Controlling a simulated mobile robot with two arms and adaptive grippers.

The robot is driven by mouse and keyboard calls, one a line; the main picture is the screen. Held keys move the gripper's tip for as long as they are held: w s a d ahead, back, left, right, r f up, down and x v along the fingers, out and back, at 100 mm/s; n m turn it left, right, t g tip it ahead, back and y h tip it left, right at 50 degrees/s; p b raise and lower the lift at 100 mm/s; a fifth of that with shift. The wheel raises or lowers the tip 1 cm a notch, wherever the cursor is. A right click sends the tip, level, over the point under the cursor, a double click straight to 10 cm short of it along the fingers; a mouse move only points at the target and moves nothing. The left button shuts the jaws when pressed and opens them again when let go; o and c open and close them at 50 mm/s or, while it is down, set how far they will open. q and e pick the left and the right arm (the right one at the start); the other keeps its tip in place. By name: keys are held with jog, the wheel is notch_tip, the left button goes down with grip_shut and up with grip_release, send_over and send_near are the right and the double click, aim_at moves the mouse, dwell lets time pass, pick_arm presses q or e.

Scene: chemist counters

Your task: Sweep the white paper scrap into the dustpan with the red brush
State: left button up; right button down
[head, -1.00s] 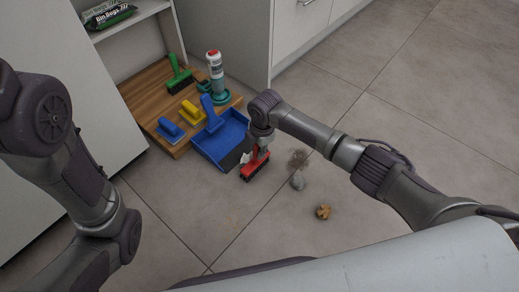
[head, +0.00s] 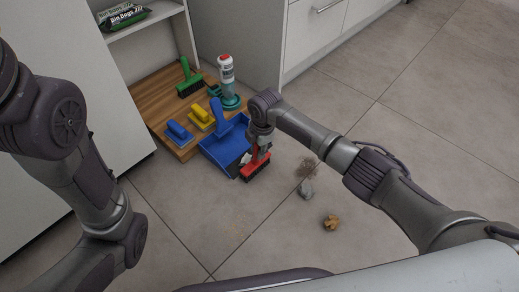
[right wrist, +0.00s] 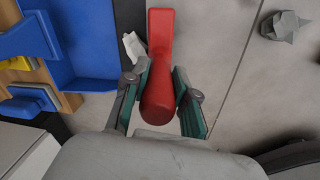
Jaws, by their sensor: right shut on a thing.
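My right gripper (head: 261,139) is shut on the handle of the red brush (head: 257,160), whose dark bristles are at floor level. In the right wrist view the gripper (right wrist: 160,105) clasps the red handle (right wrist: 160,45) between its fingers. The blue dustpan (head: 215,152) lies on the floor left of the brush, its dark front lip facing it; its blue pan also shows in the right wrist view (right wrist: 85,45). The white paper scrap (right wrist: 134,46) is at that lip, between pan and brush, and is partly hidden in the head view. My left gripper is out of view.
A grey crumpled wad (head: 306,189), a dirt patch (head: 306,168) and a brown scrap (head: 331,222) lie on the floor to the right. A wooden board (head: 160,112) holds green, yellow and blue brushes and a bottle (head: 227,78).

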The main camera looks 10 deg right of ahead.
jog(key=shift+w+a, duration=0.2)
jog(key=shift+w, duration=0.05)
jog(key=shift+w+a+r+b, duration=0.1)
jog(key=shift+w+a+b, duration=0.65)
jog(key=shift+b, duration=0.3)
jog(key=shift+w+r, duration=0.1)
jog(key=shift+w, duration=0.1)
jog(key=shift+r, duration=0.1)
